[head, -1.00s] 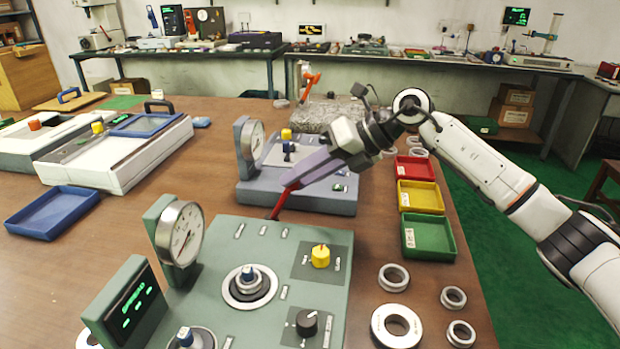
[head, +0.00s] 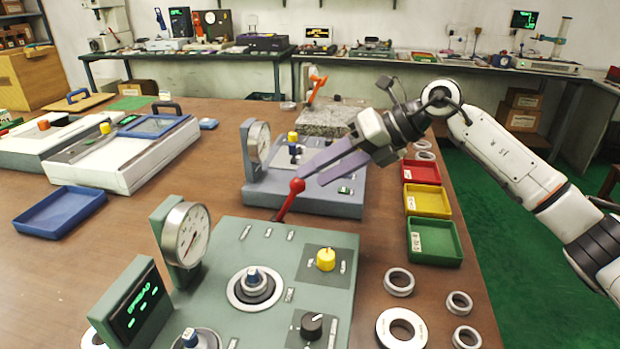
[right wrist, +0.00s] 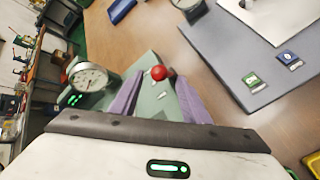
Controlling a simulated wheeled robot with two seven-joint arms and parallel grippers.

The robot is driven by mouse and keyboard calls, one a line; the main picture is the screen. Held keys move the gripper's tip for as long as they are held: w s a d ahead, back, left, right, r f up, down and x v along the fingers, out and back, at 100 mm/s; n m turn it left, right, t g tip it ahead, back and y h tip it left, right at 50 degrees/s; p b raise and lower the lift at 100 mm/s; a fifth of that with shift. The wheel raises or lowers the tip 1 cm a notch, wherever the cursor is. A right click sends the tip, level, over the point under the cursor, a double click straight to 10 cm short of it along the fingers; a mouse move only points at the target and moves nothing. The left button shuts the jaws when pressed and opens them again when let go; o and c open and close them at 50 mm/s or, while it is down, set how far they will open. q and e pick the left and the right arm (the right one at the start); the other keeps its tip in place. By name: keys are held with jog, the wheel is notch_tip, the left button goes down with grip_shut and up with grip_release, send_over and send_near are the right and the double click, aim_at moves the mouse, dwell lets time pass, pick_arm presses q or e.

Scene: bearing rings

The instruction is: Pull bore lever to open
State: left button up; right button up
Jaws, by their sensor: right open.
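The red bore lever (head: 288,203) with its round knob stands tilted at the back edge of the green gauge station (head: 225,235). My right gripper (head: 310,176) is open, its purple fingers pointing down-left at the knob from the upper right. In the head view the knob shows clear at the fingertips. In the right wrist view the red knob (right wrist: 159,72) appears between the two open fingertips (right wrist: 158,84), at or just past their ends. I cannot tell whether a finger touches it. My left gripper is not in view.
A blue-grey station (head: 330,203) stands close behind the lever, under my right gripper. Red (head: 422,181), yellow (head: 431,212) and green (head: 456,256) bins and several metal rings line the right side. A dial gauge (head: 186,235) rises left of the lever.

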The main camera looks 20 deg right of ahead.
jog(key=v, duration=0.7)
jog(key=shift+f, duration=0.1)
dwell(1.1)
